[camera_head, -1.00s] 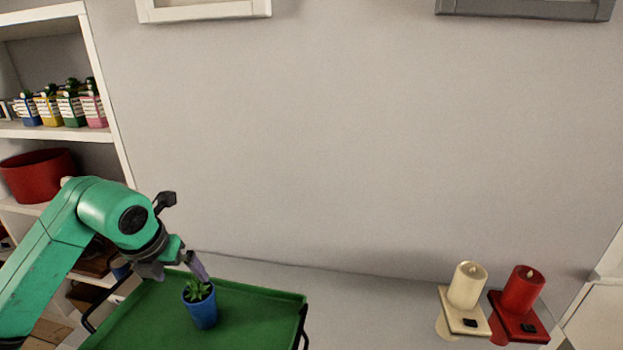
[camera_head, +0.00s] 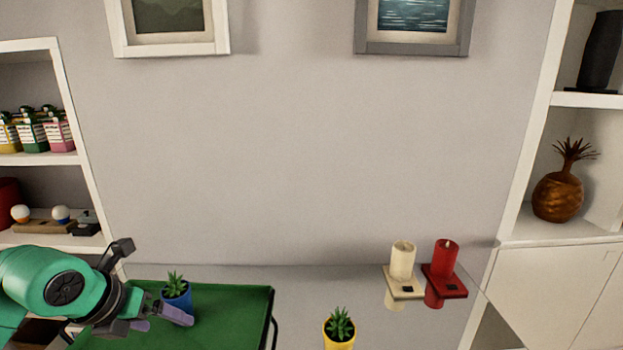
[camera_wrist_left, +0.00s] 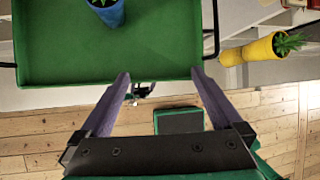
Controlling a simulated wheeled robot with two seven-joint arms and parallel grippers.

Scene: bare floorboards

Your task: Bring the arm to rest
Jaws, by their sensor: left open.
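My left arm comes in low at the left of the head view. Its gripper (camera_head: 163,320) is open, with purple-grey fingers and nothing between them. The gripper also shows in the left wrist view (camera_wrist_left: 161,74), its two fingers spread apart. In the head view the gripper is in front of a blue pot with a green plant (camera_head: 177,297), and a finger overlaps the pot's lower part. In the wrist view the blue pot (camera_wrist_left: 108,14) lies well beyond the fingertips, apart from them. My right gripper is not in view.
The blue pot stands on a green tray table (camera_head: 235,310). A yellow potted plant (camera_head: 339,330) is to its right. Cream (camera_head: 402,262) and red (camera_head: 445,260) candles sit on small wall holders. A left shelf (camera_head: 75,160) stands near my arm; another shelf (camera_head: 515,190) is at right.

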